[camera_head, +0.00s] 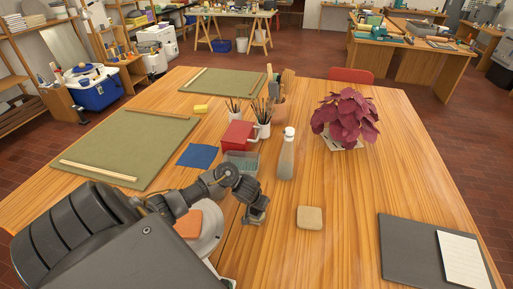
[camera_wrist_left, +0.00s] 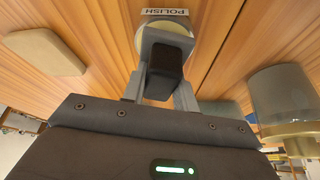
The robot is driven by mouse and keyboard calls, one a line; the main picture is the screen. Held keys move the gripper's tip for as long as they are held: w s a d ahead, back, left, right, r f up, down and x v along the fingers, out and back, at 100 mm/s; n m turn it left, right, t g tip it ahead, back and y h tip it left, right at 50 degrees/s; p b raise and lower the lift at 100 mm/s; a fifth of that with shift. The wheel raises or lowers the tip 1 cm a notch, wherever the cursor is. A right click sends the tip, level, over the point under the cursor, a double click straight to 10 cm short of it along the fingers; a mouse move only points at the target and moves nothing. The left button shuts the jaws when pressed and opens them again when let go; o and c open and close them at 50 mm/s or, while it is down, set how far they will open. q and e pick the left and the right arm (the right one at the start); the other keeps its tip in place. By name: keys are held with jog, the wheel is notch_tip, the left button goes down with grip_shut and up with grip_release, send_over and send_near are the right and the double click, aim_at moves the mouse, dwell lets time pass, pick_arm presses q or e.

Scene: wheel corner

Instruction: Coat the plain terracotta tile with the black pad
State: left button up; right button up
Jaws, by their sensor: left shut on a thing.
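The terracotta tile (camera_head: 188,223) lies on a pale round disc (camera_head: 211,228) in the head view, partly hidden by my left arm. My left gripper (camera_head: 256,212) is to the right of the tile, low over the table. In the left wrist view my left gripper (camera_wrist_left: 162,88) is shut on the black pad (camera_wrist_left: 164,66). The pad is over a round cream-coloured tin, whose label (camera_wrist_left: 165,13) reads POLISH. I cannot tell whether the pad touches what is in the tin. My right gripper is not in view.
A tan block (camera_head: 309,217) lies to the right of my gripper. Behind stand a grey bottle (camera_head: 286,160), a teal tray (camera_head: 241,162), a red box (camera_head: 237,136) and a potted plant (camera_head: 346,118). A dark board (camera_head: 405,250) lies at right. The table between block and board is clear.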

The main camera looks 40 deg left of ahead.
pick_arm(q)
jog(key=shift+f+b, duration=0.3)
jog(key=shift+f, duration=0.25)
dwell(0.7)
jog(key=shift+d+f, duration=0.1)
dwell(1.6)
jog(key=shift+p, duration=0.3)
notch_tip(320, 180, up, 7)
jog(key=p, duration=0.8)
jog(key=shift+p, duration=0.35)
